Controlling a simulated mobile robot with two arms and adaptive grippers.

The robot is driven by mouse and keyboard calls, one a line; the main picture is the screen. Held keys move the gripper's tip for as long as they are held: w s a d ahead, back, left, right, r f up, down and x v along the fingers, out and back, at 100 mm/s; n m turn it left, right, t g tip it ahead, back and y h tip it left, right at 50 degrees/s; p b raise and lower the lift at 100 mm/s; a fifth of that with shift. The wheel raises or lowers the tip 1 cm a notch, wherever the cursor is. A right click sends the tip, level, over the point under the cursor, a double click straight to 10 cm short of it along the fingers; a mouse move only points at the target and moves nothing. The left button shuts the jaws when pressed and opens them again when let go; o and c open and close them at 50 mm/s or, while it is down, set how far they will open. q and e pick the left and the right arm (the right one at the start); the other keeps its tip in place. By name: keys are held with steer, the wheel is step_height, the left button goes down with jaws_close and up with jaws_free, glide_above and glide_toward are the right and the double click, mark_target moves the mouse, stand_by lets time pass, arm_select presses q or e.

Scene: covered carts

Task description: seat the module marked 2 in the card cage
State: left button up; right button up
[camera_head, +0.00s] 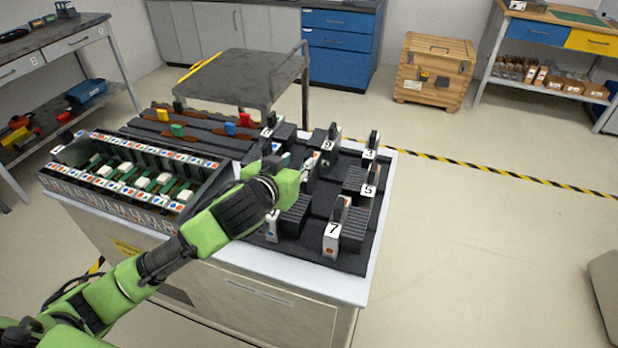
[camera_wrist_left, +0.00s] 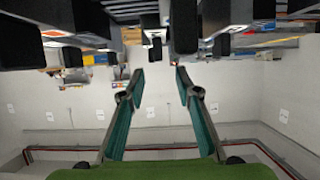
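The card cage (camera_head: 112,205) is an open dark frame on the left of the cart top, with label strips along its edges and green and white connectors inside. Dark modules with numbered white faces stand in a black tray at right; I can read the module marked 9 (camera_head: 328,145), 3 (camera_head: 370,154), 5 (camera_head: 369,190) and 7 (camera_head: 333,230). I cannot make out which module is marked 2. My left gripper (camera_head: 285,164) is over the tray's left part, partly hiding modules there. In the left wrist view its fingers (camera_wrist_left: 160,72) are apart, with nothing visible between them.
Behind the cage, dark rails (camera_head: 195,130) carry small coloured blocks. A grey cart (camera_head: 232,78) stands behind. A wooden crate (camera_head: 435,75) and a workbench (camera_head: 550,32) are farther back.

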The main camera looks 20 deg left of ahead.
mark_target(308, 153)
arm_select(q)
steer(key=x, duration=0.2)
steer(key=shift+w, duration=0.25)
steer(key=p+x, duration=0.1)
steer(key=x, duration=0.2)
steer(key=shift+w+d+f, duration=0.15)
steer(key=shift+w, duration=0.05)
steer(key=shift+w+f, duration=0.2)
steer(key=shift+w, duration=0.15)
arm_select(e)
steer(key=shift+w+d+r, duration=0.1)
steer(key=shift+w+r, duration=0.2)
steer(key=shift+w, duration=0.2)
steer(key=shift+w+d+r, duration=0.1)
steer(key=shift+w+r, duration=0.15)
steer(key=shift+w, duration=0.25)
steer(key=shift+s, duration=0.15)
arm_select(q)
jaws_close()
steer(key=shift+r, duration=0.15)
